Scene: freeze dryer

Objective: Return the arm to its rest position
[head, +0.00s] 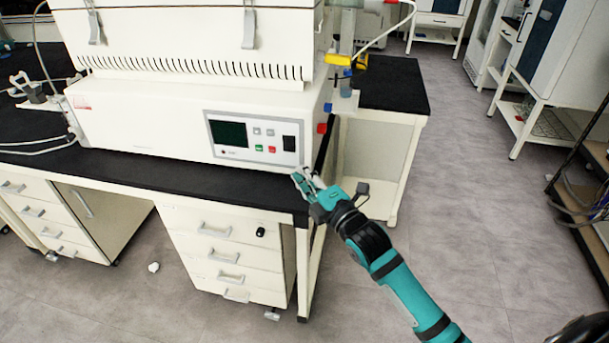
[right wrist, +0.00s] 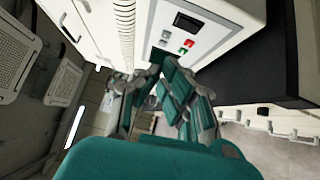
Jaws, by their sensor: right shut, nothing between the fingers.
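My right arm (head: 393,275) is teal and black and reaches in from the lower right in the head view. Its gripper (head: 299,177) is shut and empty, close to the lower right corner of the freeze dryer's front. The freeze dryer (head: 140,122) is a white machine on a black bench top. Its control panel (head: 252,137) has a dark screen and green and red buttons. In the right wrist view the gripper (right wrist: 165,65) points toward the panel (right wrist: 190,28); whether it touches anything cannot be told. My left gripper is not in view.
The black bench top (head: 200,180) runs under the machine, with white drawers (head: 225,250) below. A side bench (head: 395,85) stands behind, to the right. Open grey floor (head: 460,190) lies right of the bench. A dark shelf rack (head: 590,200) stands at the right edge.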

